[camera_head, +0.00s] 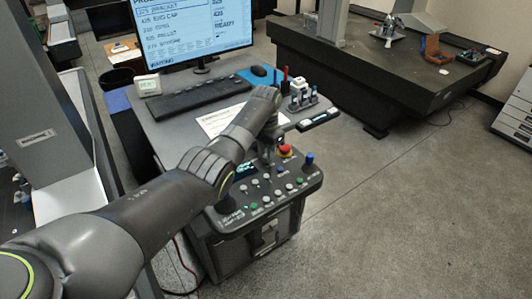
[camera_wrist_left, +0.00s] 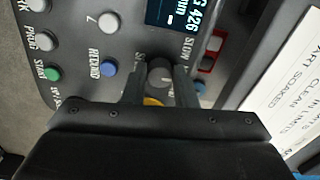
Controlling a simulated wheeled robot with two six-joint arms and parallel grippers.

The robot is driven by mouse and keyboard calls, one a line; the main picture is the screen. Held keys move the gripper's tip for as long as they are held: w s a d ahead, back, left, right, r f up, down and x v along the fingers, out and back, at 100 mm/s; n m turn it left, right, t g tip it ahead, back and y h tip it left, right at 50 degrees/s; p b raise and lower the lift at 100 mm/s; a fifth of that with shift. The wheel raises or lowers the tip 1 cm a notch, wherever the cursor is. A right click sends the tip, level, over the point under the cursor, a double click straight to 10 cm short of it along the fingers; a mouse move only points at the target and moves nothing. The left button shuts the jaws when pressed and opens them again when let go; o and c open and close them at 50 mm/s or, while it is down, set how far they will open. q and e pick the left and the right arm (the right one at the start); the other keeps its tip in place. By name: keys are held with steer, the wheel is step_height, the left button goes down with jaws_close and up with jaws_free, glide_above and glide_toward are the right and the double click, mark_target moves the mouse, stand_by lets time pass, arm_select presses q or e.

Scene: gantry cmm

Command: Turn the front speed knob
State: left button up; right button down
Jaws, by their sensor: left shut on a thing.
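My left gripper (camera_head: 268,158) reaches down onto the far part of the control panel (camera_head: 296,190). In the left wrist view its two fingers (camera_wrist_left: 160,80) are shut on a round dark grey speed knob (camera_wrist_left: 160,71), one finger on each side. The lettering "SLOW" stands beside the knob, and other lettering is partly hidden by a finger. In the head view the knob is hidden or too small to make out. My right gripper is in neither view.
Close by are a red stop button (camera_head: 285,149), a blue joystick-like knob (camera_head: 309,158), a small display (camera_wrist_left: 170,12) and several push buttons. A yellow part (camera_wrist_left: 152,101) shows under the gripper. A keyboard (camera_head: 195,95) and monitor (camera_head: 195,30) stand behind.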

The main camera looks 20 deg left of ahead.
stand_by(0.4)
arm_select(q)
steer(key=o, duration=1)
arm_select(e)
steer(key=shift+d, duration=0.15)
